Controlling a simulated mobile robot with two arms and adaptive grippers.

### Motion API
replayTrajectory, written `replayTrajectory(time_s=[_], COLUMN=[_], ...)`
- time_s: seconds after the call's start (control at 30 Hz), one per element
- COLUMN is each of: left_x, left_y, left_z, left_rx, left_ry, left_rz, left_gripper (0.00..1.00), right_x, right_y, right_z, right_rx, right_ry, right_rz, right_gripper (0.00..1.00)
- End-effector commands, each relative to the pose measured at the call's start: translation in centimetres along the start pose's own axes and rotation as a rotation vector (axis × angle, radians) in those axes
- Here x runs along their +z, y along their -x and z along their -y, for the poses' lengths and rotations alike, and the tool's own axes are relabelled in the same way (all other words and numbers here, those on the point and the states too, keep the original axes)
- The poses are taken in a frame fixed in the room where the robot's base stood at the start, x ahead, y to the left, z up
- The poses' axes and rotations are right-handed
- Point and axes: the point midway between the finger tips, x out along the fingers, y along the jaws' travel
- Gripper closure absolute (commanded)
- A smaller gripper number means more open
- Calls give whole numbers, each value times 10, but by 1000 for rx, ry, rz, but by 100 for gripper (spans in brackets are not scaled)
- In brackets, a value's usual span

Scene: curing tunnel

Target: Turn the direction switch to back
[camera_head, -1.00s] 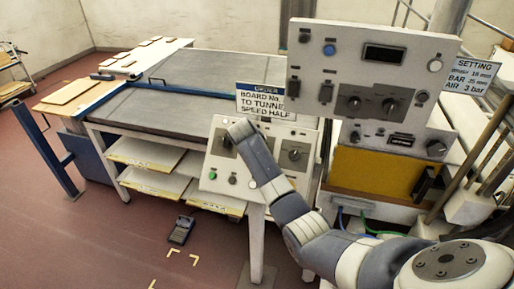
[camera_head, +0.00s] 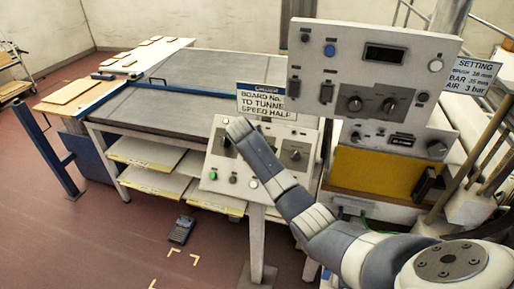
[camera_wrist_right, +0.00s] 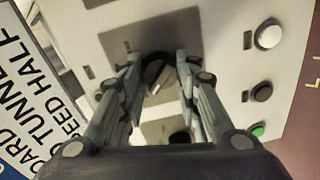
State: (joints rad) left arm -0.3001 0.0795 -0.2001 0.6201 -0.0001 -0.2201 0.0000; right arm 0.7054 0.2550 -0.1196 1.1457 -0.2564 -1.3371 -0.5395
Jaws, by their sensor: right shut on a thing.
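The sloped control panel (camera_head: 217,183) stands below the blue-topped sign, and it also shows in the right wrist view (camera_wrist_right: 222,60). In the wrist view a black rotary switch (camera_wrist_right: 157,74) sits on a grey plate between the fingers of my right gripper (camera_wrist_right: 166,82). The fingers are closed on its sides. It fits the direction switch, but no label on it is legible and its pointing direction is unclear. A second dark knob (camera_wrist_right: 180,137) shows lower down. In the head view my right arm covers the held switch and my gripper. My left gripper is out of view.
Green (camera_head: 212,175), black (camera_head: 233,179) and white (camera_head: 253,183) buttons line the panel's lower edge. Another knob (camera_head: 294,154) is to its right. The sign (camera_head: 266,103) stands close behind. A taller instrument panel (camera_head: 330,70) rises at upper right.

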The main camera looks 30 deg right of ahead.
Motion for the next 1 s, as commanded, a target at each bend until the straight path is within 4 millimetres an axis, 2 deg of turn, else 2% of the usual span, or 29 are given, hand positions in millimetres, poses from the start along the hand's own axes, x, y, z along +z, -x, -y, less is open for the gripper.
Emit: replayTrajectory(time_s=[0.2, 0.23, 0.3, 0.73, 0.87, 1.0], left_x=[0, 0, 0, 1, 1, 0], left_y=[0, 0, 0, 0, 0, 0], left_z=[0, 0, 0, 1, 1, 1], left_rx=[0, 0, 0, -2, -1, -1], left_ry=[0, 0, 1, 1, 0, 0], left_rz=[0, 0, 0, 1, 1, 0], left_gripper=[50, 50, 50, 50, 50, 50], right_x=[0, 0, 0, 0, -1, -1], right_y=[0, 0, 0, 4, 15, 37], right_z=[0, 0, 0, 0, 0, 0], right_rx=[0, 0, 0, 1, 1, 1], right_ry=[2, 1, 1, -1, -1, -1], right_rz=[1, 1, 0, -1, -2, -3], right_gripper=[94, 66, 50, 50, 50, 50])
